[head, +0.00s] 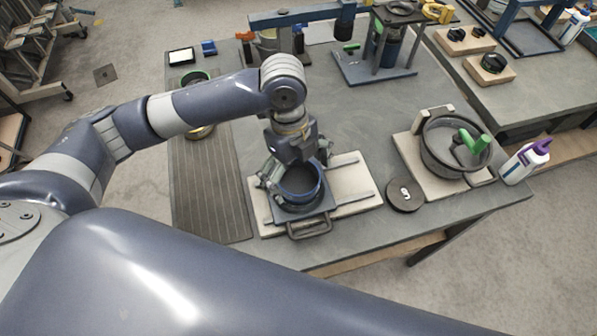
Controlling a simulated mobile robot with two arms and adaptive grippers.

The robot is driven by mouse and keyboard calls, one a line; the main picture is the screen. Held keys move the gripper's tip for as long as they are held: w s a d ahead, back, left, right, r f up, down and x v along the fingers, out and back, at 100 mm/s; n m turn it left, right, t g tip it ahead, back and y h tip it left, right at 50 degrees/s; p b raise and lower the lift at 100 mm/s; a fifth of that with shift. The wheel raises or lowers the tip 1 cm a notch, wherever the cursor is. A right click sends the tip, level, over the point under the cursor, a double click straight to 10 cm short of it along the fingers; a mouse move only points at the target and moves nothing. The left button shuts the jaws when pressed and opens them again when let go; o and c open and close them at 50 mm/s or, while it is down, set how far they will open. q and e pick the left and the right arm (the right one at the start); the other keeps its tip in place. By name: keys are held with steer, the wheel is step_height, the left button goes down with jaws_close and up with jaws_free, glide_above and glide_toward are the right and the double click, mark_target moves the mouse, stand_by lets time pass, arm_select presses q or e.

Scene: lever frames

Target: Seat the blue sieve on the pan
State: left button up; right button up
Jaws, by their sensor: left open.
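The blue sieve (319,193), a round ring with a blue rim and dark inside, is at the middle of the near table, below my left gripper. My left gripper (297,178) is open, with its fingers spread at the sieve's left and back right sides. I cannot tell whether they touch it. Directly under the sieve is a dark round and square base with a front handle (310,229), on a pale board with rails (352,184). The pan is mostly hidden beneath the sieve, so I cannot tell whether the sieve sits level on it. My right gripper is not in view.
A grey round vessel (436,160) with a green-handled tool stands on a board to the right. A black disc (405,195) and a white bottle with purple cap (525,161) are nearby. A ribbed mat (208,190) lies left. A blue-framed stand (375,68) is behind.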

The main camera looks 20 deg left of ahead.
arm_select(q)
step_height(320, 180, up, 12)
steer(key=a, duration=0.1)
steer(key=shift+w+a, duration=0.3)
steer(key=shift+w, duration=0.15)
steer(key=shift+f, duration=0.1)
stand_by(0.6)
